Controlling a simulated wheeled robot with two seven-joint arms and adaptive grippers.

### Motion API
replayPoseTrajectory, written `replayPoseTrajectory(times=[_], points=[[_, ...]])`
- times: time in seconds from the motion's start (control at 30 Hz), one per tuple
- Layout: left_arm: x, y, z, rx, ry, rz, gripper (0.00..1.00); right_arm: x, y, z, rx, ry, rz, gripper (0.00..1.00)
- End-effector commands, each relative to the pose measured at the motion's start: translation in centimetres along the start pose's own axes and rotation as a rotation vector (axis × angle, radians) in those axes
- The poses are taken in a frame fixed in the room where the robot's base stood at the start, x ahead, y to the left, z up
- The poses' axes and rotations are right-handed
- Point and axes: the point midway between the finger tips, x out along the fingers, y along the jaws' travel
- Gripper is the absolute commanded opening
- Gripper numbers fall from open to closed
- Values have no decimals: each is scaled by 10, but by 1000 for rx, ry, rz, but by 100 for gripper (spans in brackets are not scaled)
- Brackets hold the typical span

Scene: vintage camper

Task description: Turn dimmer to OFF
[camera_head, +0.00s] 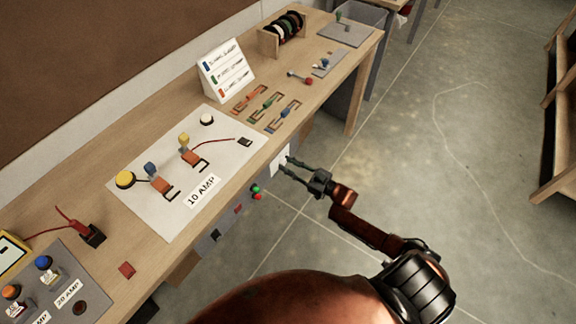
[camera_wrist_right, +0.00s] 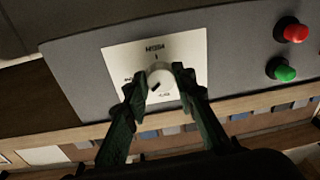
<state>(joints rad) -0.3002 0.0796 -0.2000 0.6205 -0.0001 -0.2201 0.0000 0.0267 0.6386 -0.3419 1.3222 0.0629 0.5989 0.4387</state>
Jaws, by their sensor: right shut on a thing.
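The dimmer knob (camera_wrist_right: 160,79) is a round pale dial with a dark pointer mark, on a white label plate (camera_wrist_right: 120,60) with small dark lettering. In the head view the white plate (camera_head: 281,158) shows on the front side of the bench, but the knob itself cannot be made out there. My right gripper (camera_wrist_right: 160,80) is shut on the knob, one finger on each side of it; in the head view the right gripper (camera_head: 287,166) reaches the plate from the right. The lettering is too small to read surely. My left gripper is not in view.
A red button (camera_wrist_right: 293,32) and a green button (camera_wrist_right: 281,69) sit beside the plate on the same grey panel. The wooden bench (camera_head: 130,225) holds a white 10 AMP board (camera_head: 225,155), a label stand (camera_head: 226,70) and a spool rack (camera_head: 283,38). Open floor (camera_head: 400,130) lies to the right.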

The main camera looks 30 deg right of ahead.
Motion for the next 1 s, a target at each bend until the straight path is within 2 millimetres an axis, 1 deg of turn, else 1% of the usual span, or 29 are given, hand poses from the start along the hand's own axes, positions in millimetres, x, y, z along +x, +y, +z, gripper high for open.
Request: replayPoseTrajectory(times=[0.03,0.6,0.8,1.0], points=[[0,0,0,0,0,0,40,-1,0,2,-44,-7,-2,0],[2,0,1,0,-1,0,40,-1,2,0,-573,-35,-46,0],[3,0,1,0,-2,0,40,-1,3,0,-722,-44,-57,0],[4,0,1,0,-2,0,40,-1,3,0,-827,-49,-67,0]])
